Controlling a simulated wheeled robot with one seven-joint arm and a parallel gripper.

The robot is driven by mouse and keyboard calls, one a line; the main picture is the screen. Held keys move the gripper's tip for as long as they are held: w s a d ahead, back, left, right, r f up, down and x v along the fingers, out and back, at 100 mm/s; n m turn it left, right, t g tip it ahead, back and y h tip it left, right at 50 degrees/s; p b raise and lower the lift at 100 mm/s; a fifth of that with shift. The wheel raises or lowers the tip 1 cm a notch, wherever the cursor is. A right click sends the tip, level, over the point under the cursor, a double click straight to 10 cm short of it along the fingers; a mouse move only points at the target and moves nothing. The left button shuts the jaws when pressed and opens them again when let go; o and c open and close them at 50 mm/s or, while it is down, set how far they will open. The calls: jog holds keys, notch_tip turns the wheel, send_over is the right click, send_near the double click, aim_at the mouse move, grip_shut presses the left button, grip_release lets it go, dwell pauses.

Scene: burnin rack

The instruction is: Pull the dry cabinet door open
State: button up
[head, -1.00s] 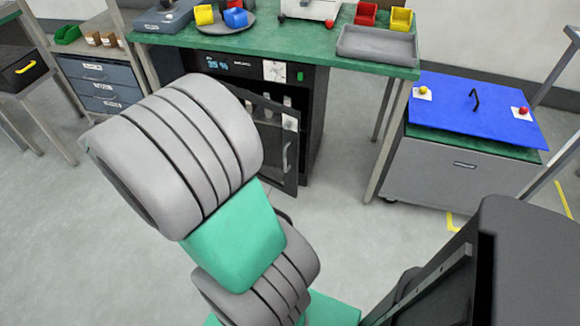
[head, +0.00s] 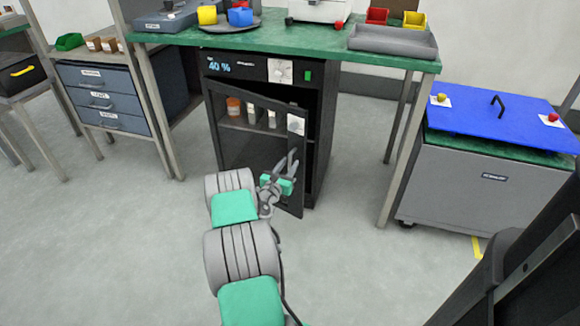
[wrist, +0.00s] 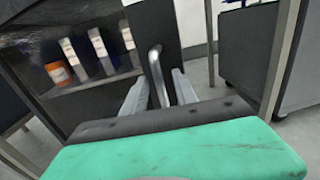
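The dry cabinet (head: 324,112) is a black box under the green bench, with a lit "40 %" display. Its dark-framed glass door (head: 250,150) stands ajar, its free right edge swung out from the body. Bottles show through the glass. My gripper (head: 292,160) is at the door's right edge, by the handle. In the wrist view the grey bar handle (wrist: 157,75) stands between the two fingers of my gripper (wrist: 160,82), which are apart with a gap seen on each side. Whether either finger touches the handle cannot be told.
The green bench (head: 290,37) carries a grey tray (head: 393,41) and small bins. A blue drawer unit (head: 103,98) stands at left. Bench legs flank the cabinet. The floor in front is clear.

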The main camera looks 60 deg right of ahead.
jog(key=shift+w+d, duration=0.1)
jog(key=shift+d, duration=0.75)
jog(key=shift+c, duration=0.2)
grip_shut()
dwell(0.5)
